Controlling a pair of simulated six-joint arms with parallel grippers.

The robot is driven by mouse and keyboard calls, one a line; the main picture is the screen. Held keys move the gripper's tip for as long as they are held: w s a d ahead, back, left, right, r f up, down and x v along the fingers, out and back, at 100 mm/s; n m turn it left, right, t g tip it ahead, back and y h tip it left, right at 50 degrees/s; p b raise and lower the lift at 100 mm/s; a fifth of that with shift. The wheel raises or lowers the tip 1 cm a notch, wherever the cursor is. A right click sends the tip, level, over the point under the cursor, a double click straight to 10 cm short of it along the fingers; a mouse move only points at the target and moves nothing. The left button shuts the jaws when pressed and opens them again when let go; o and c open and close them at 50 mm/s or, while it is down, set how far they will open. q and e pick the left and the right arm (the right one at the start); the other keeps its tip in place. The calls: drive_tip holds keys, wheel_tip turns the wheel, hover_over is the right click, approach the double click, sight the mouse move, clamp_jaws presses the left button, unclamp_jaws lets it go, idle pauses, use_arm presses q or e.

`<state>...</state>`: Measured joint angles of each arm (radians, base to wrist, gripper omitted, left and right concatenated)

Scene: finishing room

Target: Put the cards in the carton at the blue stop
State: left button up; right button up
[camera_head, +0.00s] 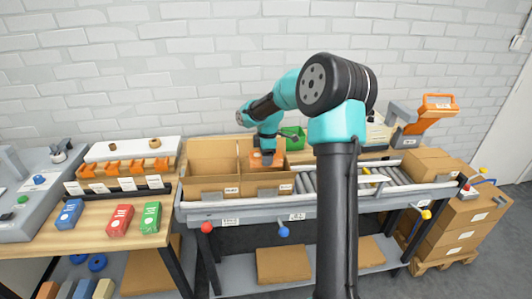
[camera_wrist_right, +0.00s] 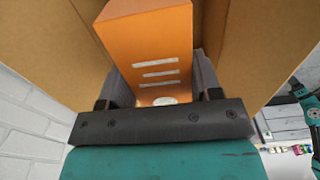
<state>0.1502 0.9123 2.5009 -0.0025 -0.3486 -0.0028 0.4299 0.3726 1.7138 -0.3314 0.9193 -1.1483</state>
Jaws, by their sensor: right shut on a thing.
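Two open cartons stand side by side on the conveyor; the left carton (camera_head: 208,187) is above the red stop (camera_head: 206,227), the right carton (camera_head: 265,190) above the blue stop (camera_head: 284,232). My right gripper (camera_head: 266,158) reaches down into the right carton, shut on an orange box (camera_head: 262,163). In the right wrist view the orange box (camera_wrist_right: 155,45), with white lines on its side, sits between the fingers (camera_wrist_right: 160,88), with cardboard on both sides. I cannot tell whether it touches the carton floor. My left gripper is not in view.
Blue (camera_head: 69,213), red (camera_head: 120,221) and green (camera_head: 151,217) packs stand on the wooden table at the left. A rack with orange clips (camera_head: 120,170) is behind them. A green bin (camera_head: 297,132) is behind the right carton. Rollers (camera_head: 390,176) run right toward stacked boxes (camera_head: 430,164).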

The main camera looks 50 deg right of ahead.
drive_tip(key=shift+w+a+f, duration=0.15)
drive_tip(key=shift+f, duration=2.7)
drive_tip(key=shift+w+a+f, duration=0.1)
drive_tip(key=shift+f, duration=2.75)
drive_tip(key=o, duration=1.1)
drive_tip(key=shift+r, duration=0.4)
drive_tip(key=shift+r, duration=0.7)
drive_tip(key=shift+r, duration=0.15)
drive_tip(key=shift+r, duration=2.85)
